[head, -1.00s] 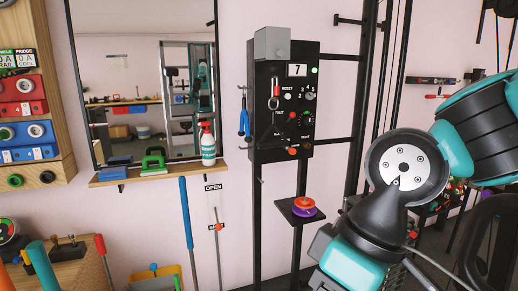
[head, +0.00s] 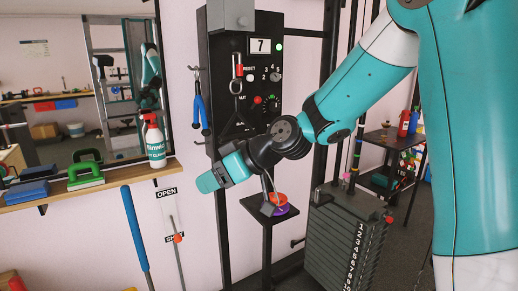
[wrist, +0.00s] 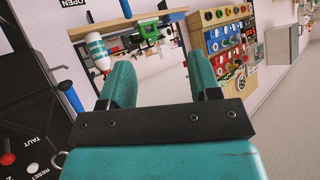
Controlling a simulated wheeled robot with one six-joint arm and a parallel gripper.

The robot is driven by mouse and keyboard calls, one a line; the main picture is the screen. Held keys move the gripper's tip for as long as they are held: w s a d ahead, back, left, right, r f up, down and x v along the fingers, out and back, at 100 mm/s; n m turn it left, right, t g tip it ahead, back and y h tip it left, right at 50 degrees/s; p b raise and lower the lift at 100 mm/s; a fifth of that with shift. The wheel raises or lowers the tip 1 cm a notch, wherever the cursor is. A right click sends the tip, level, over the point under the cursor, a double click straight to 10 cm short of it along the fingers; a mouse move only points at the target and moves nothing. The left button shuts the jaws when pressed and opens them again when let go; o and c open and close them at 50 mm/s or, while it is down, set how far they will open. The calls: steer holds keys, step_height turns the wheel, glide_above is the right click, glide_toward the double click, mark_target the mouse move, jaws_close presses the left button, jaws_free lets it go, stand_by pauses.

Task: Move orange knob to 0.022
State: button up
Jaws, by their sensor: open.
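An orange-red knob (head: 178,238) sits on a thin vertical rod on the wall, below the OPEN label (head: 167,193) and beside the SHUT label. No number scale can be read there. I cannot make out the orange knob in the wrist view.
The dark panel (head: 217,90) carries a display reading 7, switches and a red knob (head: 257,100). A wall shelf (head: 110,180) holds a bottle (head: 154,140). Orange and purple discs (head: 280,204) lie on a small stand. A blue pole (head: 136,228) stands left.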

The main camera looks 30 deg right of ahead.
steer(key=w+d+f+m+t+h+b, duration=0.1)
steer(key=w+d+f+m+t+h, duration=0.2)
steer(key=d, duration=0.7)
steer(key=w+d+f+t+h, duration=0.1)
steer(key=w+d+t+h, duration=0.1)
steer(key=w+d+t, duration=0.5)
steer(key=w+d+f+m+h+b, duration=0.1)
steer(key=w+d+f+m+h, duration=0.15)
steer(key=d, duration=0.95)
steer(key=w+p, duration=0.2)
steer(key=w, duration=0.3)
steer(key=w+p, duration=0.2)
steer(key=w, duration=0.4)
steer(key=w+a+p, duration=0.1)
steer(key=w+p, duration=0.1)
steer(key=w, duration=0.4)
steer(key=shift+w, duration=0.15)
steer(key=shift+c, duration=0.5)
